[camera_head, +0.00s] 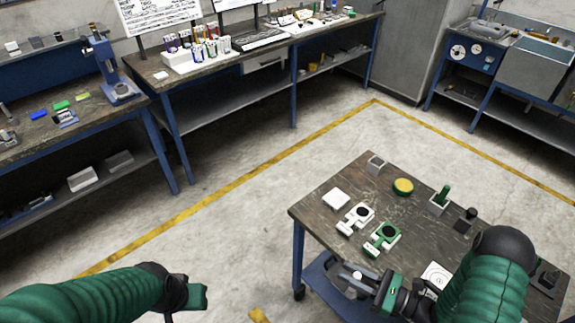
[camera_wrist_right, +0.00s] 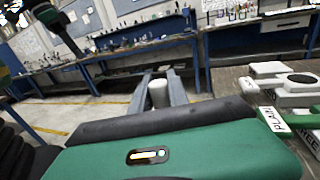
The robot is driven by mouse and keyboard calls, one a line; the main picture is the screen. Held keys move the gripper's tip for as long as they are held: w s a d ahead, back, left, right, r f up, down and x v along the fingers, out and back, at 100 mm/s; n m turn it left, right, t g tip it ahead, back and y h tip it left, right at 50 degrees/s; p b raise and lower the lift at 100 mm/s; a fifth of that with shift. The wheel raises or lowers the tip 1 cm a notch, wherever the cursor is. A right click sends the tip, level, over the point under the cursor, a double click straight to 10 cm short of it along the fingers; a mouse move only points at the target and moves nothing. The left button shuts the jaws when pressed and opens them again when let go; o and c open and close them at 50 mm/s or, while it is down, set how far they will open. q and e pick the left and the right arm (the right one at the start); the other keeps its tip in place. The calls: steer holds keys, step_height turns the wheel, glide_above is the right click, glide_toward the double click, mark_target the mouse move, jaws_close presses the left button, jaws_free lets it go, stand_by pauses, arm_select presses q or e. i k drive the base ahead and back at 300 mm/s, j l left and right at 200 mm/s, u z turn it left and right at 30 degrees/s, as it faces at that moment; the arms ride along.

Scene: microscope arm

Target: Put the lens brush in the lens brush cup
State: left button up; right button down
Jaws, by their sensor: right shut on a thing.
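My right gripper (camera_head: 350,281) is at the front left edge of the small table. It is shut on a pale, roughly cylindrical thing (camera_wrist_right: 158,92), probably the lens brush, seen between its fingers in the right wrist view. Its bristles cannot be made out. A small grey open cup (camera_head: 376,163) stands at the table's far corner, and a pale square holder (camera_head: 439,203) with a green upright thing (camera_head: 443,193) stands further right. I cannot tell which is the lens brush cup. My left gripper (camera_head: 190,298) is at the lower left, off the table, its fingers mostly hidden.
On the table (camera_head: 320,205) are a white block (camera_head: 335,199), a white microscope arm (camera_head: 355,217), a green-and-white arm (camera_head: 382,238), a yellow round thing (camera_head: 403,187) and a black piece (camera_head: 465,220). A workbench (camera_head: 150,72) runs behind, across open floor.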

mark_target(375, 171)
steer(key=i+j+u, duration=0.5)
steer(key=i+u, duration=0.55)
steer(key=i, duration=0.15)
steer(key=i+j+z, duration=0.15)
steer(key=i, duration=0.35)
steer(key=i+j+z, duration=0.2)
steer(key=i, duration=0.25)
steer(key=i+j+z, duration=0.15)
steer(key=i, duration=0.35)
steer(key=i+l+z, duration=0.1)
steer(key=z, duration=0.35)
steer(key=i+z, duration=0.25)
steer(key=z, duration=0.25)
steer(key=i+z, duration=0.2)
steer(key=z, duration=0.25)
steer(key=i+z, duration=0.15)
steer(key=z, duration=0.3)
steer(key=i+j+z, duration=0.15)
steer(key=z, duration=0.35)
steer(key=i+j+z, duration=0.1)
steer(key=i+z, duration=0.35)
steer(key=i+j+z, duration=0.15)
steer(key=i+z, duration=0.25)
steer(key=i+j+z, duration=0.2)
steer(key=z, duration=0.25)
steer(key=i+j+z, duration=0.25)
steer(key=j+z, duration=0.2)
steer(key=i, duration=0.35)
